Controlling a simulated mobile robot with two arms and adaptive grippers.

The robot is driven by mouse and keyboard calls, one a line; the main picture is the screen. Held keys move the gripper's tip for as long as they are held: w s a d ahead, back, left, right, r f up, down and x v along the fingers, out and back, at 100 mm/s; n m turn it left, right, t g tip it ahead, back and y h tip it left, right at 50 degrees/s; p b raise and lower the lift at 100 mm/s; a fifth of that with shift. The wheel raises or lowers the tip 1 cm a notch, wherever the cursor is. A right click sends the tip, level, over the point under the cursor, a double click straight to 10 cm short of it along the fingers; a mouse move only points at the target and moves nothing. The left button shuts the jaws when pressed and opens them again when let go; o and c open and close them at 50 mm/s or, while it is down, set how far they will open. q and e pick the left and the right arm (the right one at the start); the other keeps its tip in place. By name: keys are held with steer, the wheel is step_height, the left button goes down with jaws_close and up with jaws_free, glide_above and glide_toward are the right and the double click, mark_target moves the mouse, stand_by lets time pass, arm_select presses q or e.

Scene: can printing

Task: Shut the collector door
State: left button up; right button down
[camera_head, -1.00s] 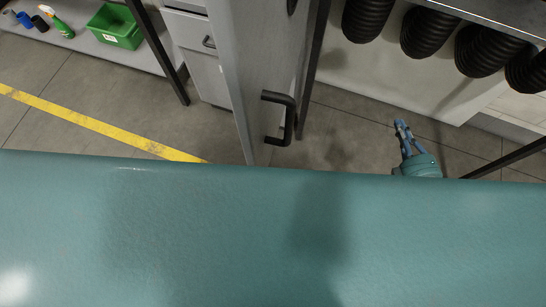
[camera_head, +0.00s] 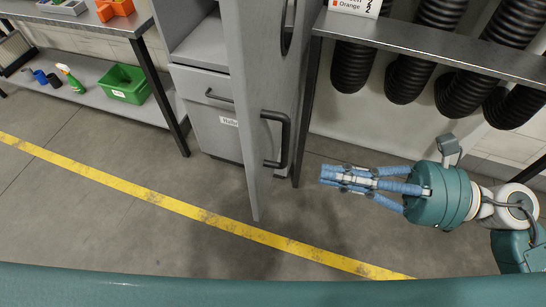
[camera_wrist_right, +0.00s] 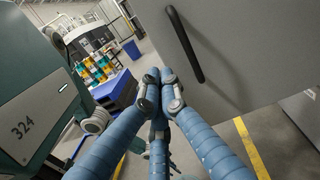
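The grey collector door (camera_head: 262,65) stands open, jutting toward me in the head view. It has a black bar handle (camera_head: 283,142) on its right face. The door and handle (camera_wrist_right: 186,45) also show large in the right wrist view. My right gripper (camera_head: 328,176) points left toward the door, to the right of the handle and apart from it in the head view. Its blue fingers are drawn together at the tips (camera_wrist_right: 157,95) with nothing between them. My left gripper is out of view.
A grey drawer cabinet (camera_head: 215,105) stands left of the door. A bench shelf with a green bin (camera_head: 124,84) is further left. Black hoses (camera_head: 408,76) hang under a metal shelf (camera_head: 440,40) at the right. The floor with a yellow line (camera_head: 200,215) is clear.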

mark_target(255, 159)
steer(key=p+x, duration=0.1)
steer(key=x, duration=0.2)
steer(key=p+x, duration=0.1)
steer(key=x, duration=0.2)
steer(key=p+x, duration=0.2)
steer(key=x, duration=0.1)
steer(key=shift+r, duration=0.35)
steer(key=shift+a+f+p, duration=0.25)
steer(key=shift+a+p, duration=0.05)
steer(key=shift+a, duration=0.35)
steer(key=shift+w, duration=0.15)
